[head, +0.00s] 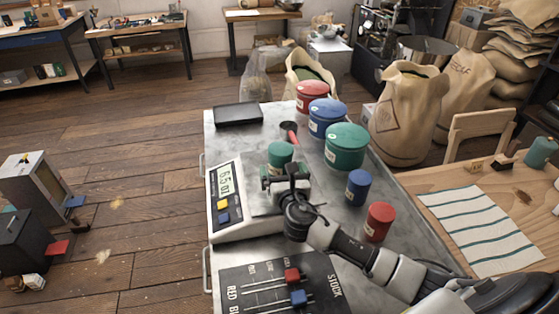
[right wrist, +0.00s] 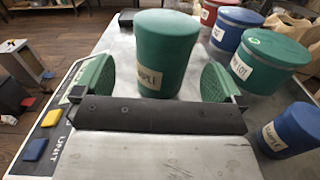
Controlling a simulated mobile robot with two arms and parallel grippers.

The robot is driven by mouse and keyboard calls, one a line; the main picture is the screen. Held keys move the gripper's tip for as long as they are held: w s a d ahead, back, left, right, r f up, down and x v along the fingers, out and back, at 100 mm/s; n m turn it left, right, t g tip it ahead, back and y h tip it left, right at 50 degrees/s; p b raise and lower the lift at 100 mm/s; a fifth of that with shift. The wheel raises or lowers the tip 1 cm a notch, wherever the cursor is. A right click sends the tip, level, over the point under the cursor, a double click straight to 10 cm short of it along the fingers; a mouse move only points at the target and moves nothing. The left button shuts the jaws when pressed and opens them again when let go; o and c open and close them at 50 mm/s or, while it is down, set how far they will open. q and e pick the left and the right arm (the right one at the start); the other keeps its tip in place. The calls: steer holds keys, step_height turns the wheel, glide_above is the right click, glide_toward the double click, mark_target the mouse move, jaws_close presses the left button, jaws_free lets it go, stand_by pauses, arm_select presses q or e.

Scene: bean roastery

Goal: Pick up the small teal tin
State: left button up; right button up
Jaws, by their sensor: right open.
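The small teal tin (head: 279,152) stands upright beside the scale's display side; I cannot tell whether it rests on the scale or on the metal tabletop. In the right wrist view the tin (right wrist: 167,45) shows a pale label reading "SAMPLE" in part. My right gripper (head: 285,172) is open just in front of the tin, and hides its lower part in the head view. In the right wrist view its green pads (right wrist: 156,82) are spread to the left and right of the tin, with gaps showing. My left gripper is not in view.
The white scale (head: 226,197) lies left of my gripper. A red scoop (head: 289,130), large red (head: 311,95), blue (head: 328,117) and green (head: 346,146) tins, and small blue (head: 358,187) and red (head: 378,222) tins share the table. A slider board (head: 265,286) lies in front.

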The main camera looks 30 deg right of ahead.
mark_target(283, 167)
steer(key=p+x, duration=0.1)
steer(key=x, duration=0.3)
steer(key=shift+w+d, duration=0.3)
steer(key=shift+w+f, duration=0.1)
steer(key=shift+w, duration=0.2)
steer(key=shift+c, duration=1.3)
steer(key=c, duration=0.7)
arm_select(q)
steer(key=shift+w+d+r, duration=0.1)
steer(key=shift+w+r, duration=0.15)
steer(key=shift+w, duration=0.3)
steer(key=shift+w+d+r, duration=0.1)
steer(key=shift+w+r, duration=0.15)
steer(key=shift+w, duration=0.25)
arm_select(e)
steer(key=shift+c, duration=1.1)
